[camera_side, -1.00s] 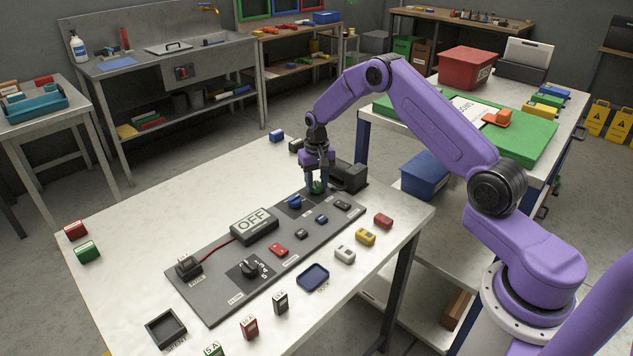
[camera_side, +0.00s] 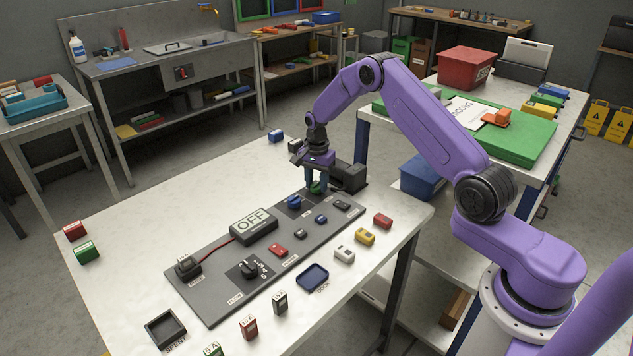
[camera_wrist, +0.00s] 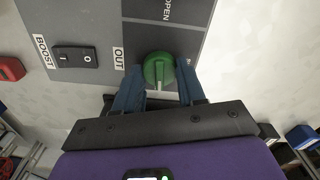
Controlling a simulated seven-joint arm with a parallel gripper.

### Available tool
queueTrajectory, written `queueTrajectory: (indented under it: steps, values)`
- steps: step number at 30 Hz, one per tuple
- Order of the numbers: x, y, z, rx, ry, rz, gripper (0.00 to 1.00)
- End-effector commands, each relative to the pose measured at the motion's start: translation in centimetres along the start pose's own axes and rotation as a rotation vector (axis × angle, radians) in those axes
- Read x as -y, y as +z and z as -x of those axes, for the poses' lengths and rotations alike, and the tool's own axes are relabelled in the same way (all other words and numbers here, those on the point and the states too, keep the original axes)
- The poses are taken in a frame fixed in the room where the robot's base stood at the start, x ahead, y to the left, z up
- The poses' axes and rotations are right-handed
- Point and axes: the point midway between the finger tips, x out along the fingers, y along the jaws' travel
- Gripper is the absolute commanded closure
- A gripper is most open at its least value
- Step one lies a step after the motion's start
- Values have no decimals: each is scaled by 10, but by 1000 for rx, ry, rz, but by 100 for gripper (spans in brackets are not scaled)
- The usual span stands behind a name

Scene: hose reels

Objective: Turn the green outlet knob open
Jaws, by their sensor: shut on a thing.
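The green outlet knob (camera_wrist: 159,70) sits on the dark grey panel beside the label OUT, with the word OPEN further up in the wrist view. In the side view the knob (camera_side: 316,187) is at the panel's far end, partly covered by my gripper. My gripper (camera_wrist: 160,84) has its two blue fingers on either side of the knob, shut on it. In the side view my gripper (camera_side: 316,183) points down onto the knob, its wrist tilted and turned. The knob's pointer direction is hard to make out.
A blue knob (camera_side: 294,202) stands close to the green one on the panel (camera_side: 215,295). A black box (camera_side: 348,177) stands right behind the gripper. A display reading OFF (camera_side: 254,225) is mid-panel.

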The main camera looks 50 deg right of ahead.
Motion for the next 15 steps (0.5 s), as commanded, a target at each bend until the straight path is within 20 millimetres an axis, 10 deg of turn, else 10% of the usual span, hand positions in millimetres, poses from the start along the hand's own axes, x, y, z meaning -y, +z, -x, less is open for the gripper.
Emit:
queueTrajectory:
  steps: [15]
  values:
    - [0,0,1,-1,-2,-124,91]
